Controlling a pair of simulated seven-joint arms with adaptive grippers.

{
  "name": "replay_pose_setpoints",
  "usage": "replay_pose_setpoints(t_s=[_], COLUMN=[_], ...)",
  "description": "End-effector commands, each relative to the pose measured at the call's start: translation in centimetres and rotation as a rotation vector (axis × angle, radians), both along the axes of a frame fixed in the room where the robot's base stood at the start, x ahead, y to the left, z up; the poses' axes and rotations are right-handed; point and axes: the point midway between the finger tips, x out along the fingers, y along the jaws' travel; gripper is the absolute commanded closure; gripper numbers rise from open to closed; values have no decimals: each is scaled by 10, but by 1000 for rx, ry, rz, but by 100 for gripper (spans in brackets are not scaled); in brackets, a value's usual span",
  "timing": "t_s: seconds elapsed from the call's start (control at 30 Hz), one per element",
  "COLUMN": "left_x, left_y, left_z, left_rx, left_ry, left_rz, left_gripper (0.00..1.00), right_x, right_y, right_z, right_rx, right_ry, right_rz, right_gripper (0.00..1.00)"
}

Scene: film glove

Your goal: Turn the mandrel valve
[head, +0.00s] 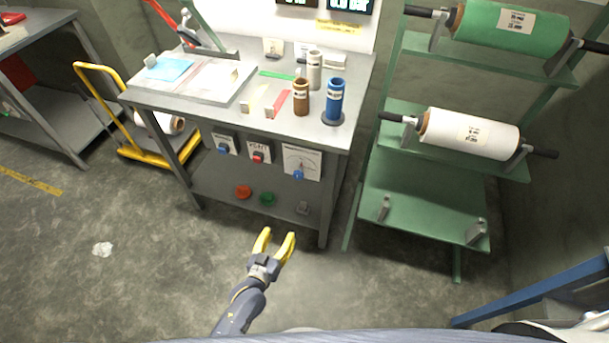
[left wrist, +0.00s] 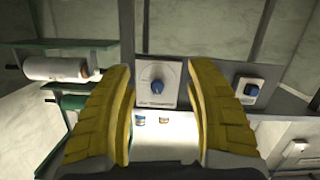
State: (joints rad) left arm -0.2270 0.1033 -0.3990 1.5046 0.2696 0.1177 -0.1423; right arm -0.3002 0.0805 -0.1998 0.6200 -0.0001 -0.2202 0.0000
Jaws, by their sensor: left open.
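A blue knob (head: 298,174) sits on a white dial plate (head: 303,158) on the workbench's front, at the right of a row of controls. It is probably the mandrel valve; I cannot read its label. In the left wrist view, which looks upside down, the blue knob (left wrist: 157,87) shows on its plate (left wrist: 170,74) between the fingers. My left gripper (head: 277,241) has yellow fingers spread apart and empty. It is in front of the bench and below the knob in the head view, apart from it. The fingers (left wrist: 160,85) frame the plate without touching the knob. My right gripper is not in view.
Two more control plates, one with a blue knob (head: 223,148) and one with a red knob (head: 257,157), are left of the dial. The bench's lower shelf (head: 225,190) sticks out below. A green roll rack (head: 425,190) stands at the right. The floor at left is mostly clear.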

Motion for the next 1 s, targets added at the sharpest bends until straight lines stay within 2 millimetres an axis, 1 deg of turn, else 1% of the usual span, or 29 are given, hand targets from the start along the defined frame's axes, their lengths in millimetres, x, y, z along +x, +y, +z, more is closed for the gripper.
replay_pose_setpoints(t_s=[0.03,0.1,0.2,0.23,0.37,0.47,0.57,1.0], left_x=[6,12,17,18,24,32,46,121], left_y=[-5,-8,-9,-8,-7,-10,-15,-43], left_z=[26,54,82,87,91,91,91,90], left_rx=[-34,-75,-117,-126,-132,-127,-127,-126], left_ry=[-47,-101,-156,-169,-187,-189,-189,-186], left_rz=[4,11,24,29,39,39,39,37], left_gripper=[45,45,45,45,45,45,45,45], right_x=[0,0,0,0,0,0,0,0], right_y=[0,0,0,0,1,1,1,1], right_z=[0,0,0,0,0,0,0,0], right_rx=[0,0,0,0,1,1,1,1], right_ry=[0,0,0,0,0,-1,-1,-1], right_rz=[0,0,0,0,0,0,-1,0], right_gripper=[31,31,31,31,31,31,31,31])
